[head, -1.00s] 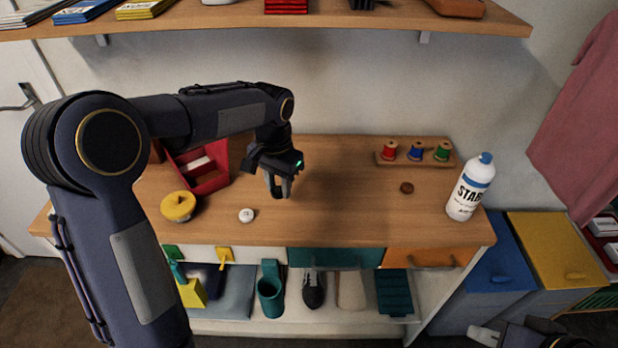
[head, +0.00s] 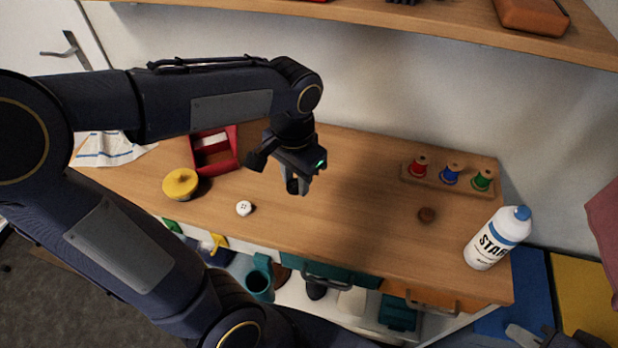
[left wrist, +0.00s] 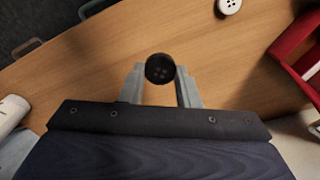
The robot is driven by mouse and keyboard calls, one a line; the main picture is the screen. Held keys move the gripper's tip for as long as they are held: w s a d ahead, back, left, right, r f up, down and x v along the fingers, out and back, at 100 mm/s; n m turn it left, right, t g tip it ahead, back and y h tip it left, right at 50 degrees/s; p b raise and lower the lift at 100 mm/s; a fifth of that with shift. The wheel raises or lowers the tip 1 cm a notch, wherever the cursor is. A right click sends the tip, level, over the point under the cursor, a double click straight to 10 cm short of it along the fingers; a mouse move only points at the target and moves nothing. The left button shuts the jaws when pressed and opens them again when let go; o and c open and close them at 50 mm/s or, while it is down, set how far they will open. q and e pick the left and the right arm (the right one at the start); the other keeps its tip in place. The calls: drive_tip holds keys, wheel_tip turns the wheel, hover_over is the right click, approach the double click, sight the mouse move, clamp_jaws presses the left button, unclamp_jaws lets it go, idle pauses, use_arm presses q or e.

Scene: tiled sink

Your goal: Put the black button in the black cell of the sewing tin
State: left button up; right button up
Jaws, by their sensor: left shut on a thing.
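My left gripper (head: 296,187) is above the middle of the wooden counter. In the left wrist view, its fingers (left wrist: 160,85) are shut on a round black button (left wrist: 159,68) with small holes. In the head view the button is hard to make out between the fingers. A red open box (head: 235,150), seemingly the sewing tin, stands on the counter to the left of the gripper. It has a divider and a pale piece inside. Its edge shows at the right of the left wrist view (left wrist: 291,34). My right gripper (head: 523,336) is partly cut off at the bottom right.
A white button (head: 244,208) and a yellow round object (head: 181,184) lie near the tin. A brown button (head: 427,215), a rack of thread spools (head: 435,178) and a starch bottle (head: 495,240) are at the right. A shelf (head: 430,25) runs above. The counter's middle is clear.

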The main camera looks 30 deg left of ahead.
use_arm(q)
drive_tip(key=w+f, duration=0.4)
drive_tip(key=w+a+f, duration=0.1)
drive_tip(key=w+f, duration=0.1)
drive_tip(key=shift+w+a+f, duration=0.1)
drive_tip(key=shift+w+f, duration=0.1)
wheel_tip(320, 180, down, 3)
drive_tip(key=shift+w+f, duration=0.15)
drive_tip(key=shift+f, duration=0.05)
drive_tip(key=shift+f+b, duration=0.35)
drive_tip(key=shift+f, duration=0.1)
drive_tip(key=o, duration=0.5)
drive_tip(key=shift+f, duration=0.1)
drive_tip(key=shift+o, duration=0.8)
